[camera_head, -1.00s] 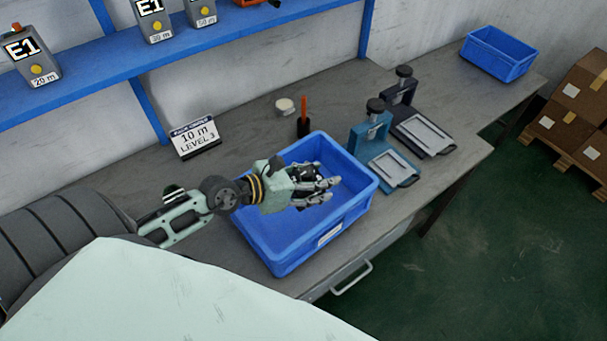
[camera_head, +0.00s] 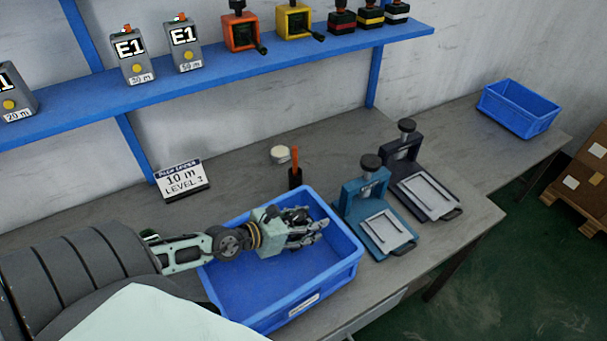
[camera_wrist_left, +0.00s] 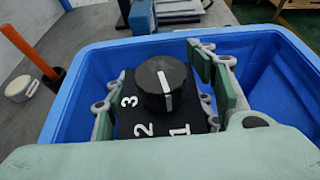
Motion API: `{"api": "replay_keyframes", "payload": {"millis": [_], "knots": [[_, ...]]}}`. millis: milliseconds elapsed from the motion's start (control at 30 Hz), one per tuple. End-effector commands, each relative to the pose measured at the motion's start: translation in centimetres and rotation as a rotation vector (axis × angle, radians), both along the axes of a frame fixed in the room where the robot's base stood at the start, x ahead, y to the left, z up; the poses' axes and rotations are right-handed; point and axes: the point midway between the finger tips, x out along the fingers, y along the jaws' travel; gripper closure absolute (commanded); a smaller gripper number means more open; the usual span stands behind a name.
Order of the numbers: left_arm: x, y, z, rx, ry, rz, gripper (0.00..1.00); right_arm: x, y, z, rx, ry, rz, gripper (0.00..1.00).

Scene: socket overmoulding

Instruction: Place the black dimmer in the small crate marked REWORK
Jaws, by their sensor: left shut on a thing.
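The black dimmer (camera_wrist_left: 165,100), with a round knob and the digits 1, 2 and 3 in white, is between the fingers of my left gripper (camera_wrist_left: 170,85) in the left wrist view. In the head view my left gripper (camera_head: 308,230) is shut on it, over the large blue crate (camera_head: 335,288) on the bench. Fingers mostly hide the dimmer in the head view. A smaller blue crate (camera_head: 518,108) stands at the far right end of the bench; no REWORK marking is readable on either crate. My right gripper is not in view.
A teal press (camera_head: 375,215) and a dark press (camera_head: 425,185) stand right of the large crate. A black holder with an orange stick (camera_head: 295,172), a white round piece (camera_head: 280,154) and a sign (camera_head: 182,180) are behind it. A blue shelf (camera_head: 220,85) hangs above.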

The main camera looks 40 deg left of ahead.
Motion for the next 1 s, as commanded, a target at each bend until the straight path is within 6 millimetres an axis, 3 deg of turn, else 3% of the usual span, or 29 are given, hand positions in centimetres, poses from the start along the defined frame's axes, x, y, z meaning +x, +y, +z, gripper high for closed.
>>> {"api": "replay_keyframes", "payload": {"millis": [167, 400, 600, 867, 900, 1000], "knots": [[0.1, 0.0, -1.9, 0.002, -0.002, -0.001, 0.78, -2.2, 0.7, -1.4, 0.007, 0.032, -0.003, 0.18], [0.1, 0.0, -5.1, 0.002, -0.003, 0.0, 0.78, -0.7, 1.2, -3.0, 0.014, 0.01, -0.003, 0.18], [0.1, 0.0, -5.2, 0.0, -0.002, 0.0, 0.78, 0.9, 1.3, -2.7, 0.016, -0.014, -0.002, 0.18], [0.1, 0.0, -5.7, -0.001, -0.002, 0.0, 0.78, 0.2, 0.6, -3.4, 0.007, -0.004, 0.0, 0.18], [0.0, 0.0, -5.6, 0.0, -0.001, 0.0, 0.46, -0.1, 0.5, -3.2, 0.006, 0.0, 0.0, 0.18], [0.0, 0.0, -5.6, 0.0, -0.001, 0.0, 0.37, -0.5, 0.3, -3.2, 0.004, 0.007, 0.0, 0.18]]}}
